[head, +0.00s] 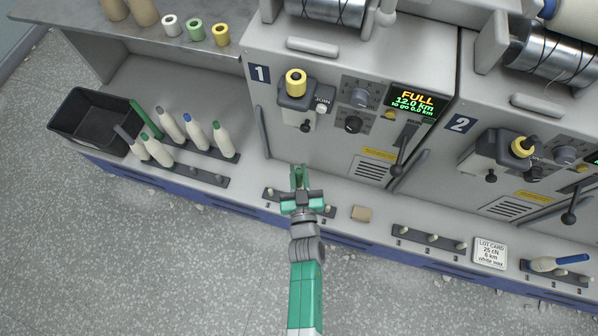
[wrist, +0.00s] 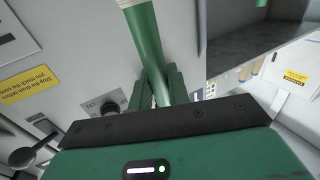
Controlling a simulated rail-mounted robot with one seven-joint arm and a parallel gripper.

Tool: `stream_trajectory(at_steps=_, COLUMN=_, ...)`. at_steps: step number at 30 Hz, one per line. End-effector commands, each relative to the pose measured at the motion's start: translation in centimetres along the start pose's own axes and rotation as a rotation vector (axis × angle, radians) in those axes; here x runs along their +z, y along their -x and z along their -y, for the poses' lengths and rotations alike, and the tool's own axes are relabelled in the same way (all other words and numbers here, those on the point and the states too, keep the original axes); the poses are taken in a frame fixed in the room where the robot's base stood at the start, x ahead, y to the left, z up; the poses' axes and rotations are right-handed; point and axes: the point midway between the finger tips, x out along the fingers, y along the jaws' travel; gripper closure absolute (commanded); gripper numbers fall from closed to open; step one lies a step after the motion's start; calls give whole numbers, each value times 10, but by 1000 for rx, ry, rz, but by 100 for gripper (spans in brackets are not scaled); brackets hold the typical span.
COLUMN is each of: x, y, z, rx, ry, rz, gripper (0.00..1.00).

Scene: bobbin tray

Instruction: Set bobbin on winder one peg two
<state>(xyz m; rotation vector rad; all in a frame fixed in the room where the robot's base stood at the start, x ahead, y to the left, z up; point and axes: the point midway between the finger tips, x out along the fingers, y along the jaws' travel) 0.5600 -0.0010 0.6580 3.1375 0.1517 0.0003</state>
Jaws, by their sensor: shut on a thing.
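Winder one (head: 350,120) carries a blue "1" plate and a "FULL 12.0 km, to go 0.0 km" display. A peg rail (head: 269,195) lies on the ledge below it. One peg shows at its left end and one at its right (head: 330,211); my arm hides the middle. My gripper (head: 299,178) is over the middle of this rail. In the wrist view the gripper is shut on a green bobbin tube (wrist: 146,42), with a pale part at the top picture edge. The held bobbin is hardly visible in the head view, and whether it touches a peg cannot be told.
Bobbins stand on two rails (head: 211,181) at left, beside a black bin (head: 88,120). Farther right are an empty peg rail (head: 430,243), a lot card (head: 489,253) and a rail with a blue-tipped bobbin (head: 558,262).

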Motion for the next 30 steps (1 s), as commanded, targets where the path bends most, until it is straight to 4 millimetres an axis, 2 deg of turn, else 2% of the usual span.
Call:
stream_trajectory(at_steps=1, x=14, y=0, z=0, rx=0, ry=0, rz=0, gripper=100)
stream_trajectory(at_steps=7, x=34, y=0, z=0, rx=0, ry=0, rz=-1, gripper=100)
stream_trajectory(at_steps=30, x=33, y=0, z=0, rx=0, ry=1, rz=-1, gripper=100)
